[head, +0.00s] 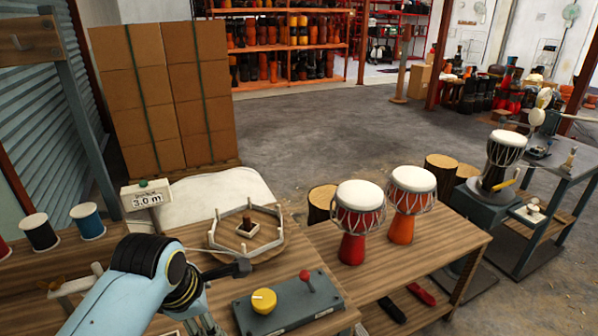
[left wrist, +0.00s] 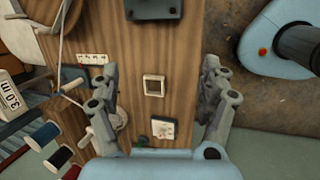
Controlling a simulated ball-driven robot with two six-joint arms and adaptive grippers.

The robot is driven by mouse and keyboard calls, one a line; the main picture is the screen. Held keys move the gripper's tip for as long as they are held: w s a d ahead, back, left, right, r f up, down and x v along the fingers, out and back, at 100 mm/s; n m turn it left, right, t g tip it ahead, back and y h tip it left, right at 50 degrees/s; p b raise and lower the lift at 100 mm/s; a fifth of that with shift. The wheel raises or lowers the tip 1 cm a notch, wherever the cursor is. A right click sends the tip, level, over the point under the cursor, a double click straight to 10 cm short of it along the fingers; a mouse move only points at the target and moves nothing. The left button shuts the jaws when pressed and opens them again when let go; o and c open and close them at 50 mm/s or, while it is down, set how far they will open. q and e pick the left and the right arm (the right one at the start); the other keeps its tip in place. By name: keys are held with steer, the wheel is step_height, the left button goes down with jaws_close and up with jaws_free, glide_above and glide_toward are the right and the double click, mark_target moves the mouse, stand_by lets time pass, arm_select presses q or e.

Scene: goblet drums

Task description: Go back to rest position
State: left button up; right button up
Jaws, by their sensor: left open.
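My left gripper (head: 226,292) shows in the head view at the end of my light blue arm, over the front of the wooden workbench (head: 205,292). It is just left of the grey control box (head: 288,302). In the left wrist view the two fingers of my left gripper (left wrist: 158,75) are spread wide with nothing between them. Below them is the bench top (left wrist: 180,50) with a small square framed plate (left wrist: 154,86). My right gripper is in neither view.
The control box has a yellow knob (head: 264,300) and a red-tipped lever (head: 305,277). A round wooden jig (head: 262,242) with pegs stands behind my gripper. Thread spools (head: 88,221) are at left. Red (head: 359,218) and orange (head: 410,200) goblet drums stand on the bench to the right.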

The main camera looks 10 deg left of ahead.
arm_select(q)
steer(key=s+a+r+m, duration=0.2)
steer(key=s+r+m, duration=0.2)
steer(key=s+m, duration=0.3)
steer(key=s+a+r+m+y, duration=0.1)
steer(key=s+r+m, duration=0.4)
steer(key=m, duration=0.4)
steer(key=s+a+r+m, duration=0.2)
steer(key=s+r+m, duration=0.1)
steer(key=s+m, duration=0.45)
step_height(320, 180, down, 37)
steer(key=s+a+g+b, duration=0.1)
steer(key=a+g+b, duration=0.1)
steer(key=b, duration=1.1)
steer(key=s+f+b, duration=0.3)
steer(key=s+f, duration=0.3)
steer(key=f, duration=0.4)
steer(key=s+a+f+b, duration=0.1)
steer(key=s+f+b, duration=0.3)
steer(key=s+f, duration=0.3)
steer(key=s+f+g+b, duration=0.1)
steer(key=s+f+b, duration=0.3)
steer(key=f, duration=0.9)
steer(key=s, duration=0.3)
steer(key=shift+a, duration=0.2)
steer(key=shift+m, duration=0.25)
steer(key=shift+w, duration=0.1)
